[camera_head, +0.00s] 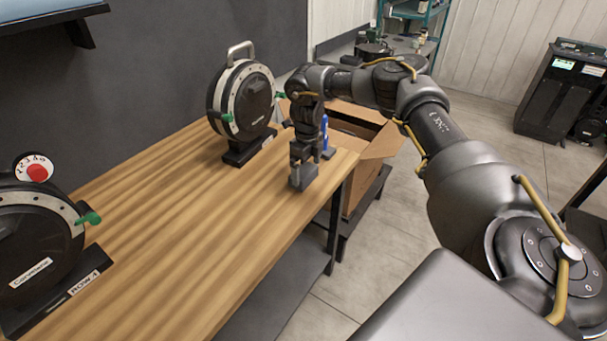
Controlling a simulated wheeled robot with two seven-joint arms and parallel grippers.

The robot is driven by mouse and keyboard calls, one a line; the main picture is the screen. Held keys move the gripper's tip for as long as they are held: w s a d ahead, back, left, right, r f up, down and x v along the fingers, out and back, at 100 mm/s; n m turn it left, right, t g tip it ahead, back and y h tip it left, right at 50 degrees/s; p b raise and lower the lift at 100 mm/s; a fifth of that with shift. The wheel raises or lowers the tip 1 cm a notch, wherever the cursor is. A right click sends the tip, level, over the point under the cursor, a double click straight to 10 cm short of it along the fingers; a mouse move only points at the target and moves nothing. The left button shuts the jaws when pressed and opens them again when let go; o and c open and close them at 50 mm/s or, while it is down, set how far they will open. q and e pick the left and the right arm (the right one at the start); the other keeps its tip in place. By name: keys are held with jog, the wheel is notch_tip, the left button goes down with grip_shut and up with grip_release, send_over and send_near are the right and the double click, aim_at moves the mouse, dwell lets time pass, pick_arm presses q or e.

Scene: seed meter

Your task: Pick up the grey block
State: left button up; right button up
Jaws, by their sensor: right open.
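The grey block (307,178) stands on the wooden table near its right front edge. My right arm reaches in from the right, and my right gripper (301,167) points down at the block. Its fingers are open and sit right at the block's top, with one finger showing along the block's left side. I cannot tell from this view whether the fingers touch the block. The gripper hides part of the block's top and back. My left gripper is not in view.
A round black seed meter (243,105) stands behind the block, and another (38,245) at the near left. A small blue object (325,128) is just behind my gripper. An open cardboard box (368,150) stands beyond the table's right end. The middle of the wooden table (170,215) is clear.

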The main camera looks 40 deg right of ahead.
notch_tip(320, 180, down, 2)
jog(key=shift+f, duration=0.2)
jog(key=c, duration=0.7)
jog(key=shift+r, duration=0.15)
jog(key=shift+w+r, duration=0.1)
jog(key=shift+r, duration=0.15)
jog(key=r+b, duration=0.1)
jog(key=r, duration=0.1)
jog(key=shift+s+r+b, duration=0.2)
jog(key=shift+r+b, duration=0.15)
jog(key=s+r, duration=0.3)
jog(key=s, duration=0.1)
jog(key=s+r, duration=0.3)
jog(key=s, duration=0.2)
jog(key=s+r+p, duration=0.1)
jog(key=s+r, duration=0.2)
jog(key=s, duration=0.1)
jog(key=shift+s+a+r, duration=0.35)
